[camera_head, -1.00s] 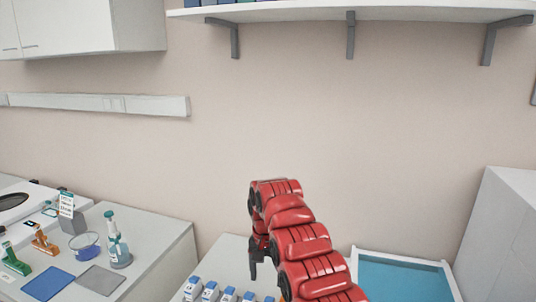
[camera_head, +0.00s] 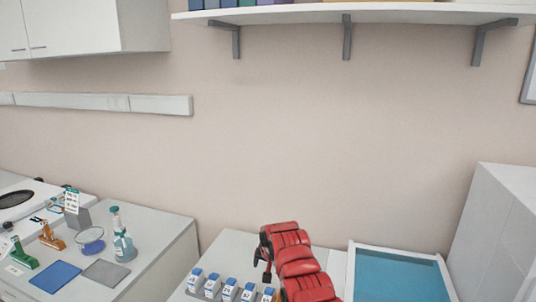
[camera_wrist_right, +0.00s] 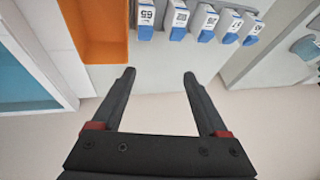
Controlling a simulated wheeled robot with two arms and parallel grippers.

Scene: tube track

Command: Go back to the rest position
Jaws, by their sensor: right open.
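My right arm is red and reaches up from the bottom middle of the head view. Its dark gripper (camera_head: 266,272) hangs at the far end of the arm, partly hidden by it. In the right wrist view the gripper (camera_wrist_right: 159,75) has its two black fingers apart, with nothing between them. A row of several white and blue numbered tubes (camera_head: 229,287) stands to the left of it. The row also shows in the right wrist view (camera_wrist_right: 180,20), beyond the fingertips and apart from them. My left gripper is in neither view.
A blue-floored tray (camera_head: 400,279) lies right of my arm; an orange tray (camera_wrist_right: 106,52) shows in the wrist view. A left counter (camera_head: 150,255) holds a bottle (camera_head: 122,245), a glass bowl (camera_head: 90,241) and two mats. A shelf (camera_head: 350,17) hangs above; a white cabinet (camera_head: 495,235) stands right.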

